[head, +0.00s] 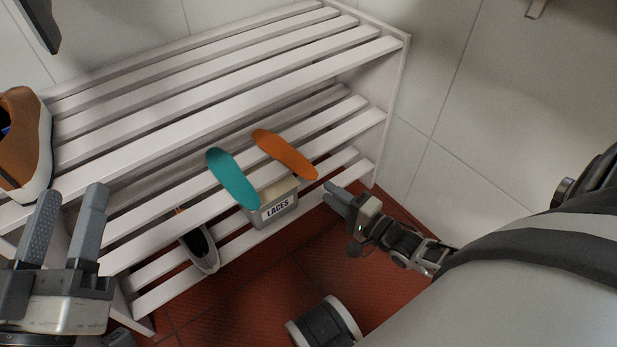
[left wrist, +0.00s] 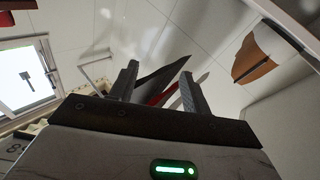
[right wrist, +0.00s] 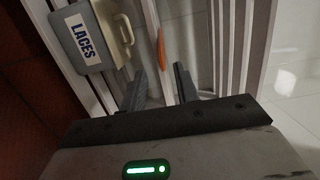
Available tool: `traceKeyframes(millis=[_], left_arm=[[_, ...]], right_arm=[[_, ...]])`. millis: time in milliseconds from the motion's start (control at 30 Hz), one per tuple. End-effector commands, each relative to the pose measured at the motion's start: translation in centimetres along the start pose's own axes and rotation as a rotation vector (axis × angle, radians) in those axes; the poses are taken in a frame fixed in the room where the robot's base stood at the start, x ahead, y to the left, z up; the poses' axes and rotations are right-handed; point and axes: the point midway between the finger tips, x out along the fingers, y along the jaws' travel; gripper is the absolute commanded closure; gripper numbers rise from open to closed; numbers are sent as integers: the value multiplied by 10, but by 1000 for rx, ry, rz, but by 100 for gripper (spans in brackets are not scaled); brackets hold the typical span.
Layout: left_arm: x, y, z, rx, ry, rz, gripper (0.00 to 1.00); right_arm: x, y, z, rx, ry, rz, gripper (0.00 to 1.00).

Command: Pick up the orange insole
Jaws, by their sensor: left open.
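The orange insole (head: 286,154) lies on the middle shelf of the white slatted rack, with its near end reaching toward the front edge. A teal insole (head: 232,178) lies to its left on the same shelf. My right gripper (head: 329,192) is open and empty, just in front of and to the right of the orange insole's near end. In the right wrist view the orange insole (right wrist: 161,48) shows as a thin edge beyond the gap between the fingers (right wrist: 160,72). My left gripper (head: 76,202) is open and empty, near the rack's left side.
A grey box labelled LACES (head: 277,208) with a beige lid sits below the insoles. A dark shoe (head: 199,246) is on the lower shelf. A brown shoe (head: 24,150) stands on the rack's top at left. Red tiled floor (head: 270,290) is in front.

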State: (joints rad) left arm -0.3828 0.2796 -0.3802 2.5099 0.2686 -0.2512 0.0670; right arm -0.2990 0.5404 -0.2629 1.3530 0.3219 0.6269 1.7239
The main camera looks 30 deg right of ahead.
Motion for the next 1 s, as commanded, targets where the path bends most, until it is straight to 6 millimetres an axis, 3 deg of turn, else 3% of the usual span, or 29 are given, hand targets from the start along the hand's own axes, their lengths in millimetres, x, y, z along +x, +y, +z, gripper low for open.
traceKeyframes(millis=[200,400,600,867,900,1000], left_arm=[[5,4,-22,172,165,53,52],[5,11,-41,294,287,93,52],[4,16,-49,345,340,111,52],[4,16,-50,349,344,112,52],[4,16,-50,349,344,112,52],[4,16,-50,349,344,112,52]], right_arm=[[44,3,0,1,0,-4,69],[71,2,0,1,-1,-2,69],[82,0,0,0,0,0,69],[83,0,0,0,0,1,69],[83,0,0,1,0,1,72],[83,0,0,1,0,1,100]])
